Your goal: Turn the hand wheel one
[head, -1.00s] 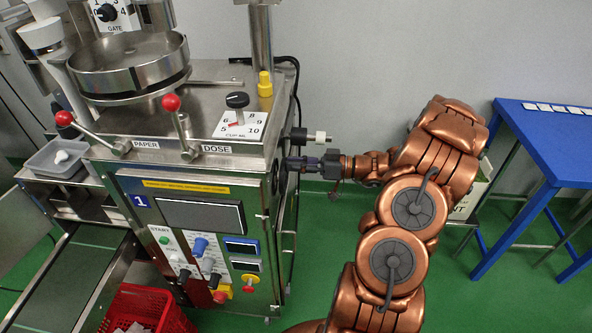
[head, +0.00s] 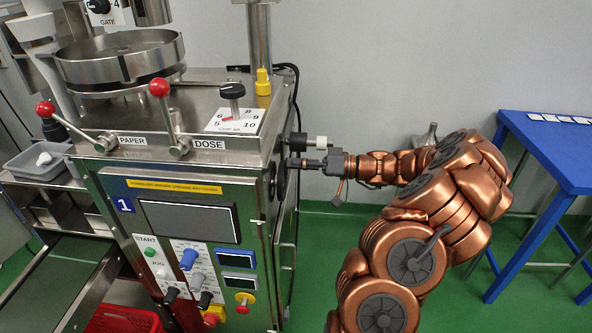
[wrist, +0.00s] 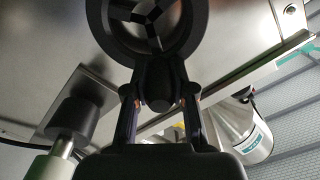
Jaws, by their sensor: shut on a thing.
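The hand wheel (head: 281,181) is a dark wheel seen nearly edge-on at the right side of the machine marked 1 (head: 180,170). In the wrist view the hand wheel (wrist: 105,42) is black with several spokes, cut off by the top edge. My gripper (head: 299,163) reaches it from the right. In the wrist view my gripper (wrist: 158,93) has one finger on each side of the wheel's dark handle (wrist: 158,102) and is shut on it. The fingertips' contact is partly hidden in shadow.
A black and white knob (head: 308,141) sticks out of the machine just above my gripper. It also shows at the lower left in the wrist view (wrist: 70,130). A blue table (head: 550,150) stands at the right. Green floor lies open between.

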